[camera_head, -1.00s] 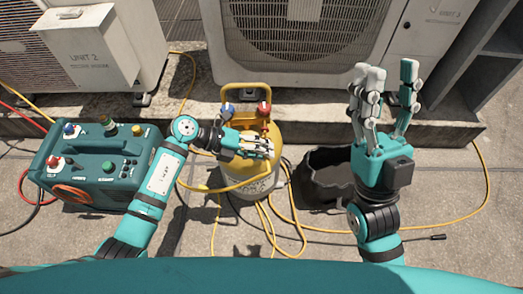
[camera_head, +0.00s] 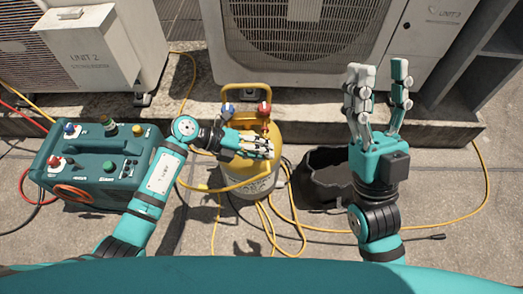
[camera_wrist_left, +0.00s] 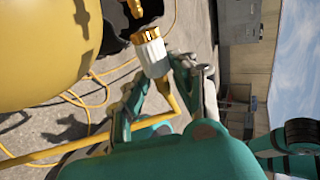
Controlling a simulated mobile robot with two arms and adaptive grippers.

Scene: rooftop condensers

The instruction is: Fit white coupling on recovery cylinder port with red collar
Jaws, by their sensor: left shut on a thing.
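The yellow recovery cylinder (camera_head: 238,166) stands upright in front of the middle condenser, with a blue valve knob (camera_head: 228,110) and a red one (camera_head: 264,108) on top. My left gripper (camera_head: 266,149) is in front of the cylinder top and hides part of it. In the left wrist view it is shut on the white coupling (camera_wrist_left: 152,56), which has a brass end and a yellow hose below. A brass fitting (camera_wrist_left: 135,8) shows just beyond that end, apparently apart from it. My right gripper (camera_head: 378,76) is open and empty, fingers up.
A teal recovery machine (camera_head: 95,165) stands at the left. Yellow hoses (camera_head: 300,240) loop over the concrete. Condensers (camera_head: 300,45) stand on the ledge behind. The floor at the far right is mostly clear.

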